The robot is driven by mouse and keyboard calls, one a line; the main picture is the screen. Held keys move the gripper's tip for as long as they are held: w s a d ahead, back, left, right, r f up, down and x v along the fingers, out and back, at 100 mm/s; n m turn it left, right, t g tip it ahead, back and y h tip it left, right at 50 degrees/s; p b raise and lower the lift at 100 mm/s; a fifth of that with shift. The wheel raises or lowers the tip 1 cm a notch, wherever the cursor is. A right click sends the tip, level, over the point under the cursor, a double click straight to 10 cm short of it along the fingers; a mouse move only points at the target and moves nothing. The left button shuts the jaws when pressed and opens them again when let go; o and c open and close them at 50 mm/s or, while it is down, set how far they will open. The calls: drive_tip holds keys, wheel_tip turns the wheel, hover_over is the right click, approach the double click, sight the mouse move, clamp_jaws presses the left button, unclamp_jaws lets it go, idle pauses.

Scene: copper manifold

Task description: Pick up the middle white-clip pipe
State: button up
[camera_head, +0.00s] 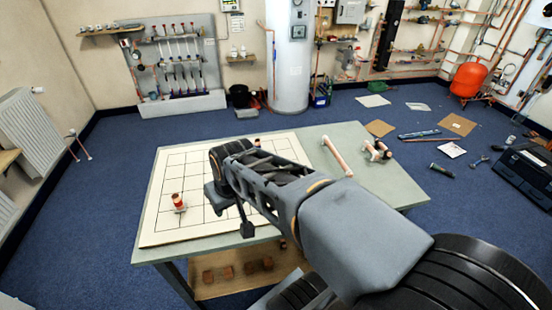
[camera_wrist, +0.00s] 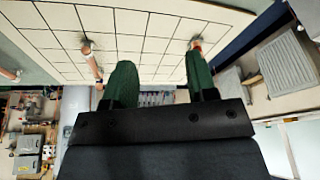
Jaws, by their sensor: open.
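My gripper (camera_head: 230,212) is open and empty above the gridded board; its two green fingers (camera_wrist: 160,76) are spread wide in the wrist view. In the wrist view a pale pipe (camera_wrist: 92,63) stands on the board between two others, near the left finger, with a grey-white base. I cannot tell its clip for certain. In the head view a small copper end (camera_head: 257,142) shows behind my arm, which hides most of it.
Copper-coloured blocks (camera_head: 228,272) sit on the lower shelf. Loose tools and sheets lie on the blue floor at right.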

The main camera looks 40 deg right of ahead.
drive_tip(key=w+d+f+m, duration=0.1)
drive_tip(key=w+d+m, duration=0.1)
drive_tip(key=w+d, duration=0.85)
drive_tip(key=w+d+f+m+t+b, duration=0.1)
drive_tip(key=w+d+f+m, duration=0.15)
drive_tip(key=d, duration=0.45)
drive_tip(key=w+d+f+m, duration=0.1)
drive_tip(key=w+d+f, duration=0.15)
drive_tip(key=d, duration=0.55)
drive_tip(key=x, duration=0.5)
drive_tip(key=w+x, duration=0.1)
drive_tip(key=x, duration=0.1)
drive_tip(key=shift+w+d+f, duration=0.15)
drive_tip(key=shift+w+d, duration=0.15)
drive_tip(key=shift+p+x, duration=0.65)
drive_tip(key=shift+x, duration=2.4)
drive_tip(key=shift+a, duration=0.1)
drive_tip(key=shift+c, duration=0.5)
clamp_jaws()
